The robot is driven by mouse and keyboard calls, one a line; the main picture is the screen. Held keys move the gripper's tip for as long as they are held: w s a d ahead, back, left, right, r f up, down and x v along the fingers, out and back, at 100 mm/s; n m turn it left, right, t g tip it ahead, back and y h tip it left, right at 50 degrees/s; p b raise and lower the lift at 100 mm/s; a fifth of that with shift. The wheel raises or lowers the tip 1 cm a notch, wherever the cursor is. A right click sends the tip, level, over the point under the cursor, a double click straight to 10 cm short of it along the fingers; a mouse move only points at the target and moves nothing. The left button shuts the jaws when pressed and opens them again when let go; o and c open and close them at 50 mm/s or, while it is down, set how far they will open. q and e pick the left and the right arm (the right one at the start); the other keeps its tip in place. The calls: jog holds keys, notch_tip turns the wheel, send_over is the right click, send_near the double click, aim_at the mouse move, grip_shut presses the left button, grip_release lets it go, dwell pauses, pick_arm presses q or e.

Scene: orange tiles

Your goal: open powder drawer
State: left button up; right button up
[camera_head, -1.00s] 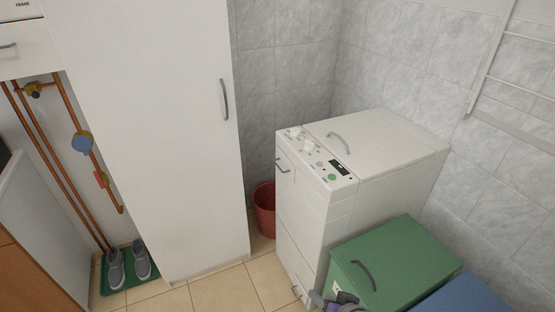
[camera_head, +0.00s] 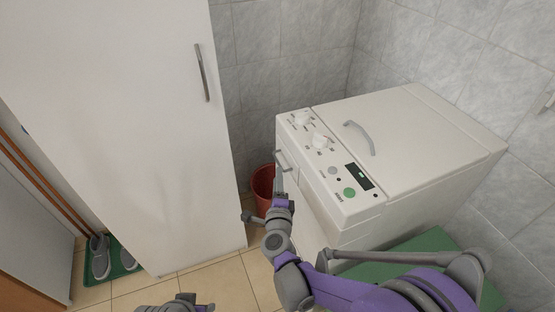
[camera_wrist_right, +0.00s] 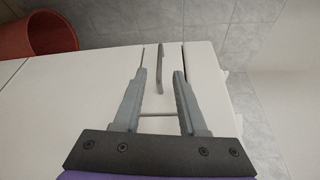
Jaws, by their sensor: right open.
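The powder drawer (camera_head: 291,175) is in the upper front of the white washing machine (camera_head: 335,225), below the control panel. Its front looks flush, so it appears closed. Its small grey handle (camera_head: 281,158) is partly covered by my gripper in the head view. In the right wrist view the handle (camera_wrist_right: 159,66) stands between the two fingertips, apart from the right one; contact with the left one cannot be told. My right gripper (camera_head: 279,182) is open, in front of the drawer; it also shows in the wrist view (camera_wrist_right: 160,67). My left gripper (camera_head: 181,302) is only partly visible at the bottom edge.
A tall white cabinet (camera_head: 120,120) stands left of the machine. A red bucket (camera_head: 263,180) sits in the gap between them; it also shows in the wrist view (camera_wrist_right: 38,32). Tiled floor (camera_head: 215,285) is clear in front.

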aim_at(277, 161)
jog(key=w, duration=0.8)
jog(key=shift+w+f, duration=0.1)
jog(key=shift+f, duration=0.2)
jog(key=shift+c, duration=0.2)
grip_shut()
jog(key=shift+a, duration=0.1)
dwell(0.7)
